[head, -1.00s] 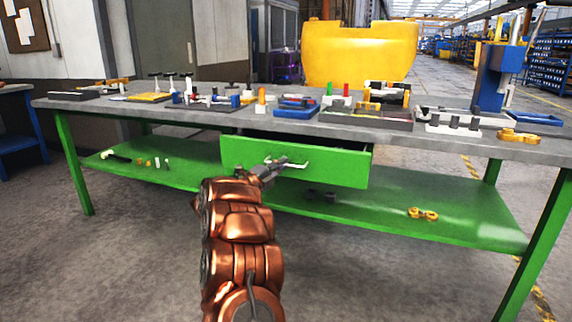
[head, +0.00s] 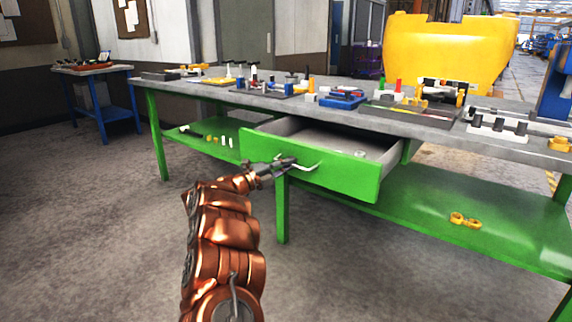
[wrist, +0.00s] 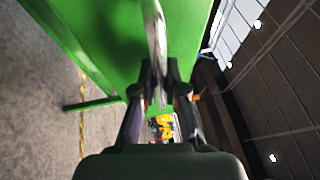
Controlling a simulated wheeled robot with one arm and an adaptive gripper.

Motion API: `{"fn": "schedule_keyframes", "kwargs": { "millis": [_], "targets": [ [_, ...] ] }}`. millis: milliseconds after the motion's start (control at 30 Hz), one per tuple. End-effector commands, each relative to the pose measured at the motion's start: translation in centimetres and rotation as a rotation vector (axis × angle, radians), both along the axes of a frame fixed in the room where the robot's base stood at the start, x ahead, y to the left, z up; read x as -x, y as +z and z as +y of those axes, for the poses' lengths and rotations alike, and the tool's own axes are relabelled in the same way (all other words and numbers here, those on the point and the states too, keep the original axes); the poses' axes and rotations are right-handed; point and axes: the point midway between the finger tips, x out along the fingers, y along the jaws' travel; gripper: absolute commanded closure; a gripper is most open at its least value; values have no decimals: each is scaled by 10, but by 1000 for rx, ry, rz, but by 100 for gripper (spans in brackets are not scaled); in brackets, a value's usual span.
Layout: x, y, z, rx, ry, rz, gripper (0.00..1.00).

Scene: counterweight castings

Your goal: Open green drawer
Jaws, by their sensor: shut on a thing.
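The green drawer (head: 338,171) sits under the grey top of the green workbench and is pulled well out, with its grey inside showing. A few small pale items lie in it toward the right. Its silver bar handle (head: 306,166) is on the front face. My gripper (head: 284,164) is at the left part of the handle, shut on it. In the wrist view the handle (wrist: 155,45) runs between the two dark fingers of my gripper (wrist: 157,88), with the green drawer front (wrist: 120,50) close beyond.
The workbench top (head: 200,86) carries many tools and parts. A green lower shelf (head: 430,212) holds a yellow part (head: 464,219). A green leg (head: 281,210) stands below the drawer. A blue table (head: 100,100) is at left; the floor in front is clear.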

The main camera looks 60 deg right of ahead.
Motion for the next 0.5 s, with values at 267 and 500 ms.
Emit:
{"fn": "schedule_keyframes", "kwargs": {
  "millis": [267, 500],
  "targets": [
    [0, 0, 3, -1, -12, -3, 100],
    [-1, 0, 4, -1, -10, -2, 86]
  ]
}}
